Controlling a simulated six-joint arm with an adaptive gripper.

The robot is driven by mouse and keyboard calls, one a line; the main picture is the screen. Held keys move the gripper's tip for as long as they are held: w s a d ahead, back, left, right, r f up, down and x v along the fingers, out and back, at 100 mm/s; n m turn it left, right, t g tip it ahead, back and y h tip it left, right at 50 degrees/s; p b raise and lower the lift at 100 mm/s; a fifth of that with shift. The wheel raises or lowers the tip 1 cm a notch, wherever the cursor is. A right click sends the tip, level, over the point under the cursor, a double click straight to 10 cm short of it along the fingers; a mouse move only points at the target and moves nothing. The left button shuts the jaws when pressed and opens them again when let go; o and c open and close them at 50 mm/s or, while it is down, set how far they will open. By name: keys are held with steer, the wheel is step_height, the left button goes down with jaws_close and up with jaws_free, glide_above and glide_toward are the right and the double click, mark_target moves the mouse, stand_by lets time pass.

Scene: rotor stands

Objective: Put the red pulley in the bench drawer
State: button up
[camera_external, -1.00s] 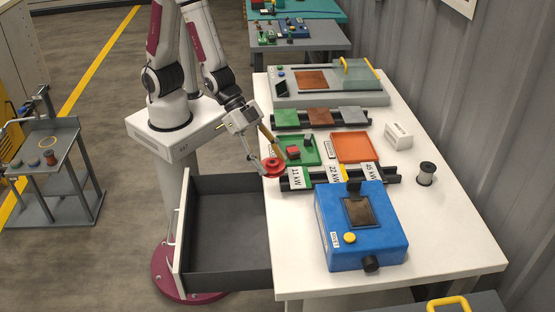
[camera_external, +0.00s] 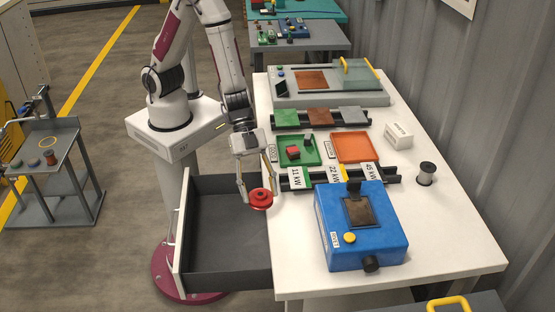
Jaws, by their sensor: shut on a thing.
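The red pulley (camera_external: 261,200) is a round red disc with a hub. My gripper (camera_external: 257,194) is shut on it and points downward. In the picture the pulley overlaps the bench's left edge and the right end of the open drawer; its exact height cannot be told. The bench drawer (camera_external: 228,280) is dark grey inside with a light front panel (camera_external: 181,225) and is pulled out to the left of the white bench (camera_external: 450,230). The visible part of the drawer floor is empty.
A blue box (camera_external: 335,235) with a yellow button stands on the bench right of the drawer. A black rail (camera_external: 391,180) with power labels, a green tray (camera_external: 312,162) and an orange tray (camera_external: 356,147) lie behind it.

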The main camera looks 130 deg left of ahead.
mark_target(251, 194)
steer(key=shift+s+d+f+m+g+h, duration=0.3)
steer(key=shift+d+f+m, duration=0.1)
steer(key=shift+d+f, duration=0.15)
steer(key=shift+s+d+f+m+g+h, duration=0.2)
steer(key=shift+d+f+m+h, duration=0.15)
steer(key=shift+d+f, duration=0.2)
steer(key=s+a+f+m+g+h, duration=0.1)
steer(key=s+a+f+m, duration=0.1)
steer(key=s, duration=0.6)
steer(key=s+a+f+m+g+h, duration=0.1)
steer(key=s+a+f+m+g, duration=0.1)
steer(key=s+f, duration=0.5)
steer(key=shift+s+a+f+m, duration=0.3)
steer(key=shift+s+a+m, duration=0.2)
steer(key=shift+m, duration=0.45)
steer(key=shift+f+h, duration=0.1)
steer(key=shift+h, duration=0.15)
steer(key=shift+f, duration=2.85)
steer(key=shift+f, duration=2.1)
